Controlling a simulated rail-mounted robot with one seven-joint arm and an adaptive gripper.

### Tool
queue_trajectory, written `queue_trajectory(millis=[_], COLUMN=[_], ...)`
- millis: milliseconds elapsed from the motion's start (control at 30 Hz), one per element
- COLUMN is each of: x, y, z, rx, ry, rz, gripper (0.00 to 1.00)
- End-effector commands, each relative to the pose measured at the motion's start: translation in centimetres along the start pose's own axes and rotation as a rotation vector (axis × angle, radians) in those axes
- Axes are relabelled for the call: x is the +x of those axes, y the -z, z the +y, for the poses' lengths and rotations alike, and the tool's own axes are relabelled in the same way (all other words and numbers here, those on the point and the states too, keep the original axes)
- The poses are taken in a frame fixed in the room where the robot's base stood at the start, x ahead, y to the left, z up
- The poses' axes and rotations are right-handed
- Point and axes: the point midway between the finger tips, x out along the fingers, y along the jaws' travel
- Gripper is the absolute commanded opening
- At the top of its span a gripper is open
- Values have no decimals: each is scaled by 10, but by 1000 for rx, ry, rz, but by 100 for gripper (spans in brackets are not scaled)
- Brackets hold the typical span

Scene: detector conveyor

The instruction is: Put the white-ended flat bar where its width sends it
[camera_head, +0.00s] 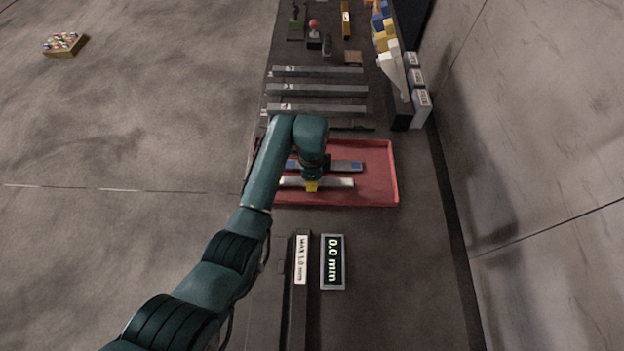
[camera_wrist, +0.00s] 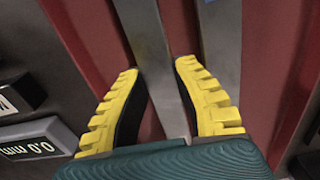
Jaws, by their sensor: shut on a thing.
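The white-ended flat bar (camera_head: 338,183) lies low in the red tray (camera_head: 378,190), its pale right end showing in the head view. My gripper (camera_head: 311,186) points down over its middle.
A gauge with a "MAX 1.0 mm" label (camera_head: 301,260) and a display (camera_head: 333,262) reading 0.0 mm stand in front of the tray. Several dark slotted rails (camera_head: 318,90) lie behind it. Labelled boxes (camera_head: 417,80) line the back right. A wall runs along the right.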

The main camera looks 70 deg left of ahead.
Motion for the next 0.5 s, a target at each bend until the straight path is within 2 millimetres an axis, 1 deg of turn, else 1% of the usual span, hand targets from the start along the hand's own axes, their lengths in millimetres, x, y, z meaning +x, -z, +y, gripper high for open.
queue_trajectory(millis=[67, 100, 200, 433, 500], x=[0, 3, 2, 2, -1], y=[1, 0, 0, 0, 0], z=[-2, 0, 0, 0, 0], rx=[0, 0, 0, 0, 0], ry=[4, -1, -1, -1, 0], rz=[2, 0, 0, 0, 0], gripper=[0, 32, 48, 48, 48])
